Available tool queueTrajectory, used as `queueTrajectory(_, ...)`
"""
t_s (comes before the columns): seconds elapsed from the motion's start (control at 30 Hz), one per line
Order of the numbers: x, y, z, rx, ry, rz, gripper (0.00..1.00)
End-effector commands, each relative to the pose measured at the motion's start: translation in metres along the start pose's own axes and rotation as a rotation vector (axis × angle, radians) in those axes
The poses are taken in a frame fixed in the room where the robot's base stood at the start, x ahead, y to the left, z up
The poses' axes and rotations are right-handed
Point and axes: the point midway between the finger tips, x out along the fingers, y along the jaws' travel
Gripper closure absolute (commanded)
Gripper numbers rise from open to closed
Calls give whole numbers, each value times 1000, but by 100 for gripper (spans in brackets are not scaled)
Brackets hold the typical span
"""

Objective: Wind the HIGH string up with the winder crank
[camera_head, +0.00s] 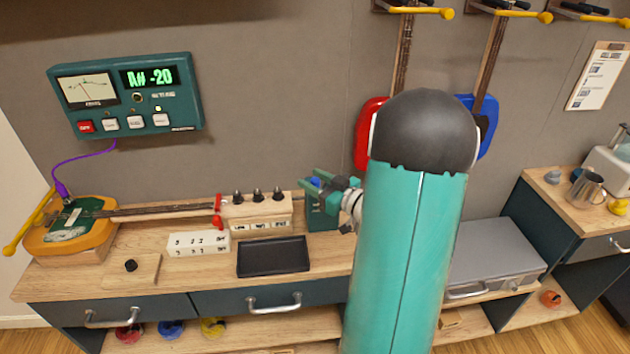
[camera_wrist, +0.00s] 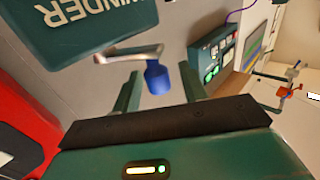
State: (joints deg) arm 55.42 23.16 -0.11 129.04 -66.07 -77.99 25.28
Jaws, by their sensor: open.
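The winder is a teal box (camera_head: 322,219) at the right end of the instrument on the bench; its lettering reads "WINDER" in the wrist view (camera_wrist: 85,30). Its grey crank arm (camera_wrist: 128,53) ends in a blue knob (camera_wrist: 158,80). My gripper (camera_head: 318,187) is at the winder. In the wrist view its open fingers stand either side of the blue knob, with gaps showing; contact is not visible. The orange-bodied guitar (camera_head: 98,211) lies on the bench. Its headstock (camera_head: 258,211) has three dark pegs with small labels. The tuner (camera_head: 127,95) shows about "A# -20".
A black tray (camera_head: 273,257), a white labelled block (camera_head: 198,243) and a wooden block with a dark knob (camera_head: 131,271) lie in front of the guitar. A purple cable (camera_head: 82,161) links guitar and tuner. Red and blue guitars hang behind my arm. A grey case (camera_head: 493,254) sits right.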

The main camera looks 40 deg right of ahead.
Motion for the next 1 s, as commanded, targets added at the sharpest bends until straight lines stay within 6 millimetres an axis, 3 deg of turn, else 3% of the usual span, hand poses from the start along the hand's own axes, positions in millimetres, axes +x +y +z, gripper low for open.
queueTrajectory(0.2,0,0,0,0,0,1,59)
queueTrajectory(0.4,0,0,0,0,0,1,98)
queueTrajectory(0.43,0,0,0,0,0,1,100)
queueTrajectory(0.77,2,-1,-1,-2,0,34,100)
queueTrajectory(1.0,8,-3,0,0,0,152,100)
